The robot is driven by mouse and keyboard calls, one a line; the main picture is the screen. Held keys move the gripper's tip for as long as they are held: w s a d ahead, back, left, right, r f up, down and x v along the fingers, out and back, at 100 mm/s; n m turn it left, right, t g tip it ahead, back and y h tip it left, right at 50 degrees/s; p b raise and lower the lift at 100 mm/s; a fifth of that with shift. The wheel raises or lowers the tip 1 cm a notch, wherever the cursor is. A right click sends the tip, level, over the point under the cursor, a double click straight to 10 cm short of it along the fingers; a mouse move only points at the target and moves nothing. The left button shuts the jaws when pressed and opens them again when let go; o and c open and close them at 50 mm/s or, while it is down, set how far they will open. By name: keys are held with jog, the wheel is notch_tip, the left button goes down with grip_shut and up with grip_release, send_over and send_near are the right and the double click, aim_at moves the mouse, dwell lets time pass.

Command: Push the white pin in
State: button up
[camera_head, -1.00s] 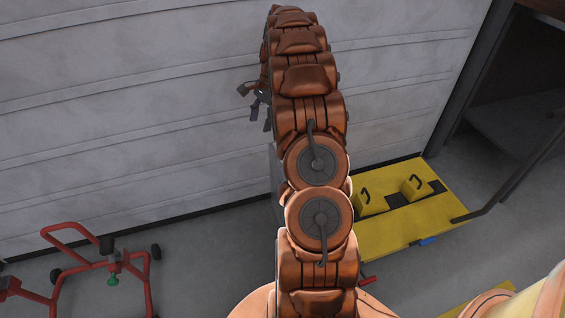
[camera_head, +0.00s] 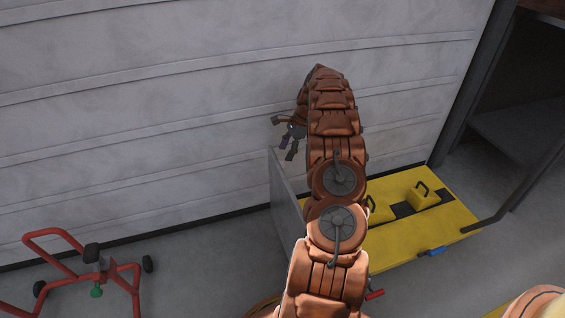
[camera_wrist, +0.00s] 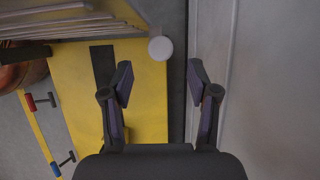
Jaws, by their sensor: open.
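A round white disc (camera_wrist: 160,48), which looks like the head of the white pin, shows in the wrist view at the edge of the yellow lift platform (camera_wrist: 145,100). Its shaft is hidden, so I cannot tell how far it sticks out. My gripper (camera_wrist: 160,82) is open and empty, its fingers pointing toward the disc. The disc lies beyond the gap between the fingertips, apart from them. In the head view my gripper (camera_head: 283,139) hangs left of my arm, in front of the wall. I cannot make out the white pin there.
A grey upright panel (camera_head: 285,190) stands at the left end of the yellow platform (camera_head: 455,210). A pale wall (camera_head: 150,120) runs behind. A red handle (camera_head: 375,295) and a blue one (camera_head: 432,252) stick out in front. A red wheeled frame (camera_head: 60,265) stands at left.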

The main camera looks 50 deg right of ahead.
aim_at(282, 162)
jog(key=shift+b+x, duration=0.6)
jog(key=shift+x, duration=1.85)
jog(key=shift+c, duration=0.4)
grip_shut()
